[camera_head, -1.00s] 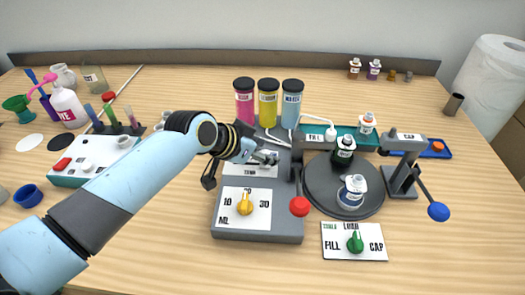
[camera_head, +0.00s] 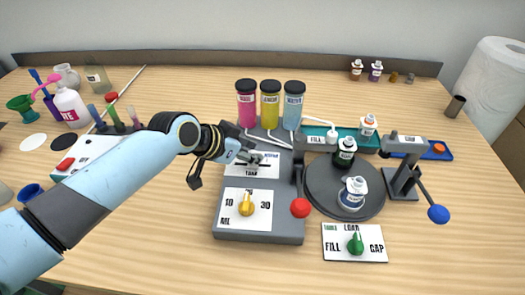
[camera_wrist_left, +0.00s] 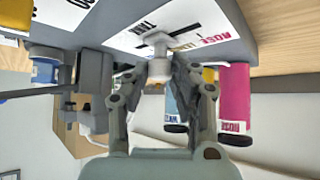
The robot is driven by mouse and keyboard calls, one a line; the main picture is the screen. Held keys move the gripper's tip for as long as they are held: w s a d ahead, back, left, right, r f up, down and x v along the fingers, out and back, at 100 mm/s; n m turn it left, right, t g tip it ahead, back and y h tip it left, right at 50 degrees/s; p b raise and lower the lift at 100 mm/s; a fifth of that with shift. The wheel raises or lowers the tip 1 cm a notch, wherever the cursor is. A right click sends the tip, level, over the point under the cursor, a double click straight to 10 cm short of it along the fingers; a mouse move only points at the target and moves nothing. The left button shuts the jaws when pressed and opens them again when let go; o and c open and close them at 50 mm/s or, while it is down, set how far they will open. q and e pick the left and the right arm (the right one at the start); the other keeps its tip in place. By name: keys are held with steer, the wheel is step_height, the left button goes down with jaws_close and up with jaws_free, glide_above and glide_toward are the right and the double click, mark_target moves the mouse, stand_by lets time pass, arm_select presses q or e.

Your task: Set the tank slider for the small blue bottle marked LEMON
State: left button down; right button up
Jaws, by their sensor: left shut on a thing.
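My left gripper (camera_head: 254,157) is at the TANK panel (camera_head: 262,171) of the grey dispenser. It is shut on the pale slider knob, which shows in the left wrist view (camera_wrist_left: 157,43) between the fingertips. The knob stands near the panel's lettering; ROSE and part of another word show beside it, and the fingers hide the rest. The small blue bottle (camera_head: 352,194) with a white cap stands upright at the front of the dark turntable (camera_head: 322,200); its label is too small to read. Pink, yellow and blue tanks (camera_head: 270,105) stand behind the panel. My right gripper is out of view.
The yellow ML knob (camera_head: 246,205) and a red-ball lever (camera_head: 299,207) are close to the gripper. The green mode knob (camera_head: 355,243) is on a card in front. Bare table lies around the card.

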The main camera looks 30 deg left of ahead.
arm_select(q)
steer(key=shift+s+a, duration=0.1)
steer(key=shift+a, duration=0.1)
steer(key=shift+d, duration=0.1)
steer(key=c, duration=1.1)
jaws_free()
steer(key=v, duration=1.2)
